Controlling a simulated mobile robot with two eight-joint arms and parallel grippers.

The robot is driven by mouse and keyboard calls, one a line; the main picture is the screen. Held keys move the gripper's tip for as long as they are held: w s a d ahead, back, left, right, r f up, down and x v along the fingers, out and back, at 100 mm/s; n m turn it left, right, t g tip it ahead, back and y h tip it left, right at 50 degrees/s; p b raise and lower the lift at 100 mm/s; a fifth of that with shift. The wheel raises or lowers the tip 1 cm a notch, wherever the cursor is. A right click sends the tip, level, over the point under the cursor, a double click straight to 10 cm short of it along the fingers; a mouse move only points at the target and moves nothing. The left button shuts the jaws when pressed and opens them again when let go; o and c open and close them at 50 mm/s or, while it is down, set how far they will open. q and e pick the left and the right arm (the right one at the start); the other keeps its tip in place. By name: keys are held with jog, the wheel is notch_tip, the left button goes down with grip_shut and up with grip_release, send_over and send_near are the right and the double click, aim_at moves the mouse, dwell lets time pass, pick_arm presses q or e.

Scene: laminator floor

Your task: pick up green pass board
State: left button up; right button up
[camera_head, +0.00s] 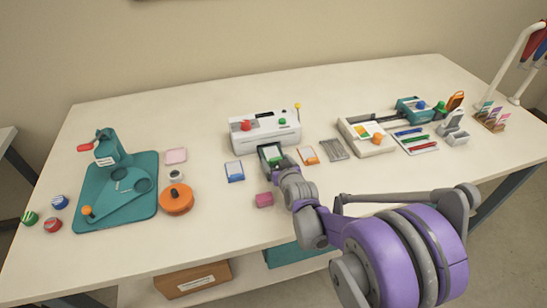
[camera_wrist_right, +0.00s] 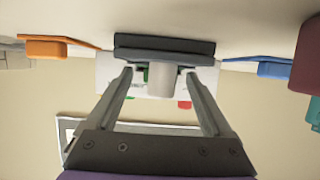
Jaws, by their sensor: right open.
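The green pass board (camera_head: 272,153) lies in front of the white laminator (camera_head: 265,132), at its dark front slot. My right gripper (camera_head: 275,162) is right at the board's near edge, with its jaws open. In the right wrist view the two fingers (camera_wrist_right: 158,74) stand apart, on either side of a grey part below a dark bar (camera_wrist_right: 165,45). A small green patch shows between the fingers there; I cannot tell if it is the board. Whether the fingers touch the board is hidden. My left gripper is not in view.
A blue-edged card (camera_head: 234,171) and pink block (camera_head: 264,200) lie left of my right gripper. An orange-edged card (camera_head: 308,155) lies to its right. A teal punch press (camera_head: 118,188) and orange round tin (camera_head: 176,200) stand further left. The table front is mostly clear.

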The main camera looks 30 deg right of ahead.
jog(key=c, duration=1.1)
